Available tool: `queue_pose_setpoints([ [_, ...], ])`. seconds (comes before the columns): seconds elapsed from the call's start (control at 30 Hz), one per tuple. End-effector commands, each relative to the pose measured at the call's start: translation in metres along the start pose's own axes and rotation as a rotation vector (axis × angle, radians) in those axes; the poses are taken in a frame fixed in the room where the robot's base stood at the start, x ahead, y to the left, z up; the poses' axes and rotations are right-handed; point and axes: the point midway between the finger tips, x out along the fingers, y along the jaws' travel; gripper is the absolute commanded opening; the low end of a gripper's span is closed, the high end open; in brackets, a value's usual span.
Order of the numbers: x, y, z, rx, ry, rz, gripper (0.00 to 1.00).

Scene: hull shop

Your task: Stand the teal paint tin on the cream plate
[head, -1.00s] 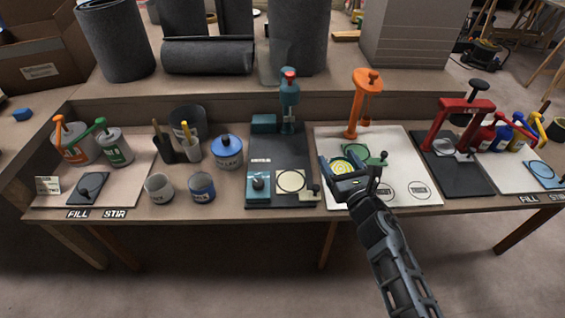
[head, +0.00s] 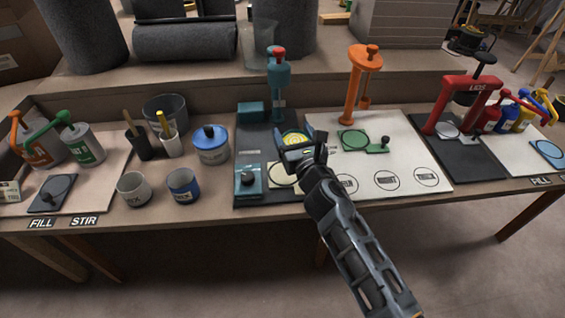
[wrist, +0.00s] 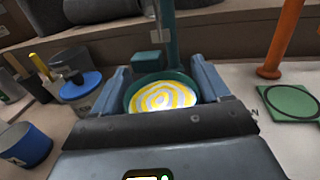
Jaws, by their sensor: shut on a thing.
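My gripper (head: 297,146) is shut on the teal paint tin (head: 293,136), which is upright and open-topped. Yellow and white swirled paint shows inside it. In the wrist view the tin (wrist: 128,98) sits between the two fingers of the gripper (wrist: 160,92). The cream plate (head: 281,176) lies at the front of the dark base of the teal machine, partly hidden by my gripper. The tin is over the dark base, farther back than the plate. Its underside is hidden, so I cannot tell its height. The wrist view does not show the cream plate.
The teal machine (head: 279,75) stands close behind the tin. A teal block with a knob (head: 248,181) is left of the plate. An orange pump (head: 358,85) and green plate (head: 354,141) are on the white board at right. A blue-lidded tin (head: 211,147) stands left.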

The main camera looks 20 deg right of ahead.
Motion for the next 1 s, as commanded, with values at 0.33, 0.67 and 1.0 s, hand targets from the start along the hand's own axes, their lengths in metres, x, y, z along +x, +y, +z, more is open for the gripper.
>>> queue_pose_setpoints([
  [0.33,0.003,0.027,-0.016,-0.001,-0.003,0.0,0.35],
  [0.67,0.003,0.027,-0.051,-0.001,-0.002,0.0,0.35],
  [1.0,0.003,0.027,-0.054,0.0,-0.002,0.0,0.35],
])
